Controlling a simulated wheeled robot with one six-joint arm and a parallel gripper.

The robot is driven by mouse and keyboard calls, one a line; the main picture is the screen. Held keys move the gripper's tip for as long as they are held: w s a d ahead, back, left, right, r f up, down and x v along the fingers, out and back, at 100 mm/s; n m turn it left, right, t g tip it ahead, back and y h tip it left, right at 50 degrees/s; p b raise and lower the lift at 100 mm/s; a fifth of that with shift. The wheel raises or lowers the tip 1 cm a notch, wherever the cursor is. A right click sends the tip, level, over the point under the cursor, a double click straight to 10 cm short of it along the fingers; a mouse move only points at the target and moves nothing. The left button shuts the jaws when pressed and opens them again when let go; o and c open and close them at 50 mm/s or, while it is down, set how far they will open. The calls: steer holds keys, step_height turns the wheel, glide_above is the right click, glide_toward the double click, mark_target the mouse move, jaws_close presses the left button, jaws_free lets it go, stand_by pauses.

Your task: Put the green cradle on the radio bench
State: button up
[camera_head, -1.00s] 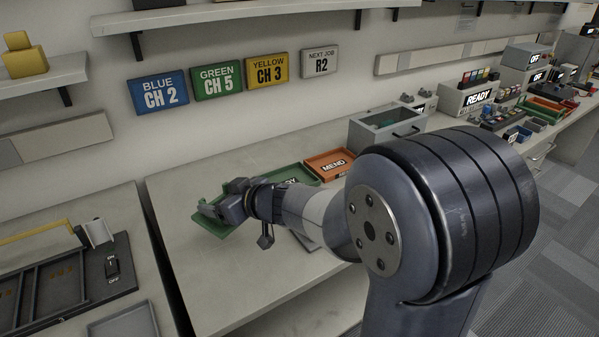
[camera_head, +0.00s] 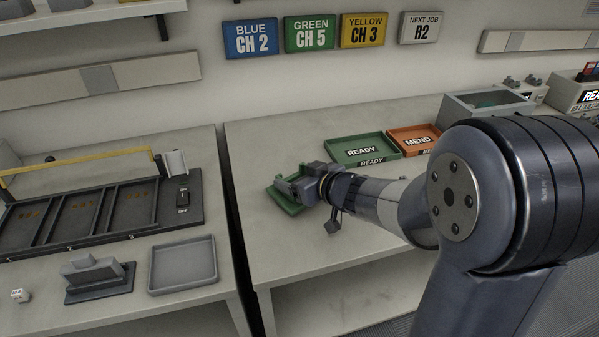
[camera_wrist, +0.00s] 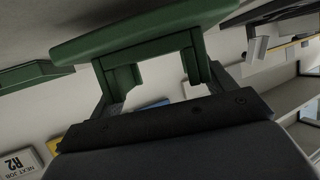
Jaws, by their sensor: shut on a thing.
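The green cradle (camera_head: 285,201) is in my gripper (camera_head: 297,186), above the left end of the pale bench (camera_head: 262,245) with the trays, in the head view. Part of the cradle is hidden by the gripper. In the wrist view the cradle (camera_wrist: 140,32) has a wide flat plate and two uprights, with the fingers of my gripper (camera_wrist: 165,85) shut on it. Another pale bench (camera_head: 208,150) stands at the left, across a narrow gap. No label shows which one is the radio bench.
The left bench carries a dark rack (camera_head: 105,208) with a yellow bar (camera_head: 80,167), a grey tray (camera_head: 183,265) and a grey stand (camera_head: 98,275). A green READY tray (camera_head: 345,141) and an orange MEND tray (camera_head: 408,133) lie right of my gripper. Bare bench surrounds the cradle.

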steer(key=shift+f, duration=0.5)
steer(key=shift+f, duration=0.15)
steer(key=o, duration=2)
steer(key=shift+f, duration=0.1)
steer(key=shift+o, duration=0.2)
steer(key=shift+r, duration=0.25)
steer(key=p+v, duration=0.3)
steer(key=v, duration=0.7)
steer(key=shift+s+d+r, duration=0.1)
steer(key=shift+s+d, duration=0.15)
steer(key=shift+s+d+r+p, duration=0.1)
steer(key=shift+s+d+p, duration=0.3)
steer(key=shift+s, duration=0.15)
